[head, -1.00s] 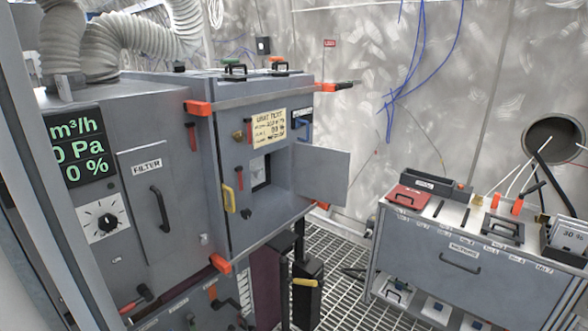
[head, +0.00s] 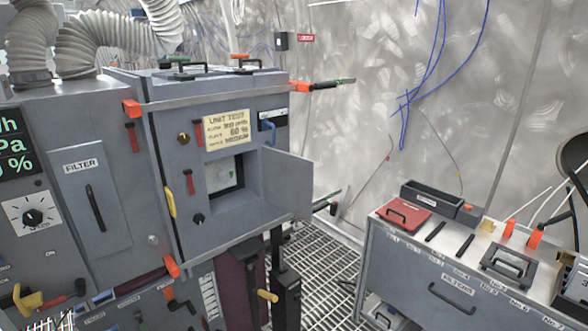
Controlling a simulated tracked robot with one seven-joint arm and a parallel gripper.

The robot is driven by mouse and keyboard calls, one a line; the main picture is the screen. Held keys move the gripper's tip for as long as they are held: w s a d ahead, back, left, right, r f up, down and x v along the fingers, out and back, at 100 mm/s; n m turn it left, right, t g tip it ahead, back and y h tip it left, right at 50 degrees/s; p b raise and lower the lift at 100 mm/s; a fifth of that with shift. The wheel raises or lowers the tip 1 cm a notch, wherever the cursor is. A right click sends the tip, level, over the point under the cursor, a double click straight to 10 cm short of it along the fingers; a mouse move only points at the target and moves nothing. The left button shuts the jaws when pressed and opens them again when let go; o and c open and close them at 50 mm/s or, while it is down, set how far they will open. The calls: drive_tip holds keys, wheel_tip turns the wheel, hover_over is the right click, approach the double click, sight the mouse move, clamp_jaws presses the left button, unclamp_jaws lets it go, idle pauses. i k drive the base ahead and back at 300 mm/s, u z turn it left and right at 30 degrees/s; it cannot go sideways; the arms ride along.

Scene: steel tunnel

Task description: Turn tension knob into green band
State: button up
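A grey cabinet (head: 200,235) stands left of centre with an open flap (head: 288,184) swung out to the right. Inside the opening is a pale gauge face (head: 226,173); I cannot make out a green band on it. Below the opening is a small black knob (head: 198,218). A black dial knob (head: 33,217) is on a white plate at the far left. No label lets me tell which one is the tension knob. My gripper is not in view.
A grey workbench (head: 430,262) with a red case (head: 403,214) and several tools stands at the right. A black post (head: 286,290) with a yellow handle is in front of the cabinet. Grated floor (head: 322,255) lies free between cabinet and bench. White hoses (head: 110,40) run above.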

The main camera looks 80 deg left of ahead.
sight(223, 178)
drive_tip(key=i, duration=0.7)
drive_tip(key=u, duration=3.5)
drive_tip(key=i, duration=1)
drive_tip(key=z, duration=0.15)
drive_tip(key=k, duration=0.7)
